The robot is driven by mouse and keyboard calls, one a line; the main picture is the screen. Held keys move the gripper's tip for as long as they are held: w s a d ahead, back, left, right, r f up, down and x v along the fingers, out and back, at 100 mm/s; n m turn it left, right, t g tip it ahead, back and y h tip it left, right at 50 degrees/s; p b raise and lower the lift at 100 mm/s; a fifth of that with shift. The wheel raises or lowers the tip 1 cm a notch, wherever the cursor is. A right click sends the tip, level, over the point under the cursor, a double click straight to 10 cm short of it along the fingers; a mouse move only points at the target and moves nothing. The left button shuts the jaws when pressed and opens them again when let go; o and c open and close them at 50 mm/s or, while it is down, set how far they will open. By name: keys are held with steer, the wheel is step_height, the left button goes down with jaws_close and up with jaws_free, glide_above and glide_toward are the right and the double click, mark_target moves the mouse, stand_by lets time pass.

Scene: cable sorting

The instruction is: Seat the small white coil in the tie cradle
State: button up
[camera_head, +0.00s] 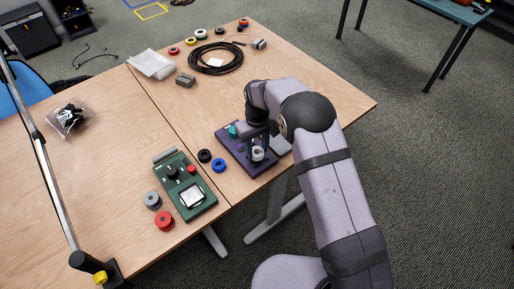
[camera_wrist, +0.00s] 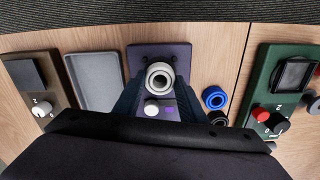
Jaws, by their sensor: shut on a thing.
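The small white coil (camera_head: 257,154) is in my gripper, over the purple plate (camera_head: 228,142). In the wrist view the white coil (camera_wrist: 159,72) shows end-on, with its round hole facing the camera, between the fingertips of my gripper (camera_wrist: 158,82). The gripper is shut on it. The purple plate (camera_wrist: 180,52) lies behind and below the coil. A tie cradle cannot be made out; the coil and fingers hide part of the plate. I cannot tell whether the coil touches the plate.
A grey tray (camera_wrist: 93,82) lies left of the plate in the wrist view. A blue coil (camera_head: 218,165) and a black coil (camera_head: 204,155) stand close by. A green panel (camera_head: 181,172) has knobs. A large black cable coil (camera_head: 216,58) lies farther back.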

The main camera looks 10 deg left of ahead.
steer(key=shift+f+b, duration=0.3)
steer(key=shift+f, duration=0.25)
steer(key=o, duration=1.6)
steer(key=shift+c, duration=0.2)
steer(key=shift+r, duration=0.1)
steer(key=shift+r+p, duration=2.5)
steer(key=shift+r, duration=0.9)
